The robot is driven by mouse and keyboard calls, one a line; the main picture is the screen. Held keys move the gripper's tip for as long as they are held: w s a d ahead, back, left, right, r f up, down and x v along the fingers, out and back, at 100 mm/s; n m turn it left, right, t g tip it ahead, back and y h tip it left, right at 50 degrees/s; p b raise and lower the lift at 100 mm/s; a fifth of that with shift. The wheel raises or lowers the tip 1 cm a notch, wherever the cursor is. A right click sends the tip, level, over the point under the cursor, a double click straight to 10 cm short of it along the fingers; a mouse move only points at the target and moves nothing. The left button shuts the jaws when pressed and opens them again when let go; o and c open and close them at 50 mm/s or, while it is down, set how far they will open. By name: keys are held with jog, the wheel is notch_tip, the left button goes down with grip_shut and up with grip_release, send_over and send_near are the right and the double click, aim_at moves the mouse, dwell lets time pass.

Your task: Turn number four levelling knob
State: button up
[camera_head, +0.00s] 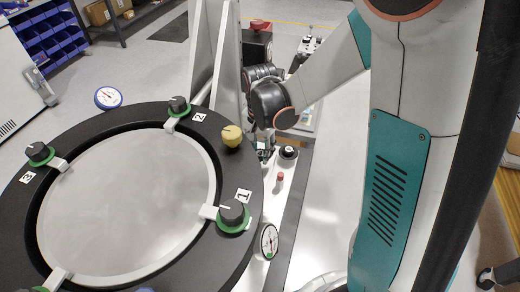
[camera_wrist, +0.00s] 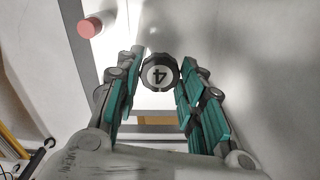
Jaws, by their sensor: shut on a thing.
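The number four levelling knob (camera_wrist: 160,72) is a dark, ribbed round knob with a white face marked 4. The figure looks upside down in the wrist view. My gripper (camera_wrist: 161,66) has one teal-padded finger on each side of the knob and is shut on it. In the head view a black knob (camera_head: 288,153) stands on the pale base rail beside the large ring, and my gripper (camera_head: 267,149) reaches down next to it, partly hidden by my wrist. Exact finger contact is hard to see.
A red button (camera_head: 280,177) sits on the rail near the knob; it also shows in the wrist view (camera_wrist: 90,27). A grey upright (camera_head: 228,60) stands behind.

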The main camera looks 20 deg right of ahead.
aim_at(260, 154)
jog(key=o, duration=1.1)
jog(key=shift+c, duration=0.2)
notch_tip(260, 154, up, 12)
jog(key=shift+s, duration=0.1)
